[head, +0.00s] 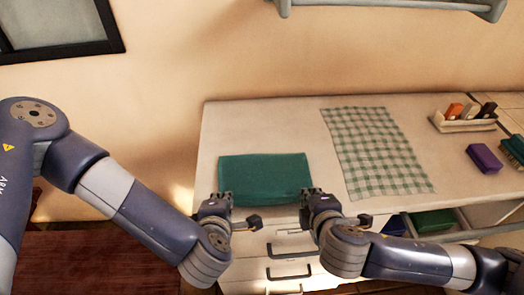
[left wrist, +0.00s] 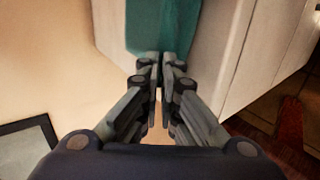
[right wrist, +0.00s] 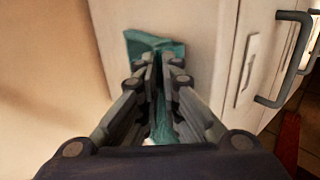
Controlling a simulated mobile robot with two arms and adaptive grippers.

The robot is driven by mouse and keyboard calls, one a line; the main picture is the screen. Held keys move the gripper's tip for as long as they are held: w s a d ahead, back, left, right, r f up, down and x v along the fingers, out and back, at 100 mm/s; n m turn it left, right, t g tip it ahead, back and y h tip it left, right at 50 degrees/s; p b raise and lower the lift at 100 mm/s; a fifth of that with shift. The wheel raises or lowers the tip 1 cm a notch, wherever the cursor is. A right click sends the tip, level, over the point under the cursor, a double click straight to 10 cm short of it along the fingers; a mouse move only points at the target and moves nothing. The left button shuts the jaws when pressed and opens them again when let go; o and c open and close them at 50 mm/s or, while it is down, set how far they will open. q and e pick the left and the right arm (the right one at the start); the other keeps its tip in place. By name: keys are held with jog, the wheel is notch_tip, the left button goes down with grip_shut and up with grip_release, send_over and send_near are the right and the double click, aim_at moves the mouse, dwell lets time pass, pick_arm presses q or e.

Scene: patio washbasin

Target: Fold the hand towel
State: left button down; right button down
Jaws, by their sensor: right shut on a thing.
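The green hand towel (head: 265,178) lies as a flat rectangle at the front edge of the white counter. My left gripper (head: 226,197) is at its front left corner. In the left wrist view its fingers (left wrist: 161,62) are close together at the towel's edge (left wrist: 162,25); whether they pinch cloth is unclear. My right gripper (head: 310,191) is at the front right corner, shut on the towel. In the right wrist view the cloth (right wrist: 145,45) shows beyond the right fingertips (right wrist: 158,62) and between the fingers.
A green checked cloth (head: 375,150) lies right of the towel. Further right are a small tray (head: 466,124) with upright items, a purple block (head: 484,158) and a brush (head: 513,148). Drawers with dark handles (head: 290,272) are below the counter. The counter behind the towel is clear.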

dwell(0.3)
pick_arm(q)
jog(key=c, duration=1.5)
grip_release()
pick_arm(e)
jog(key=c, duration=1.5)
grip_release()
pick_arm(q)
jog(key=shift+r, duration=0.1)
pick_arm(e)
jog(key=shift+r, duration=0.1)
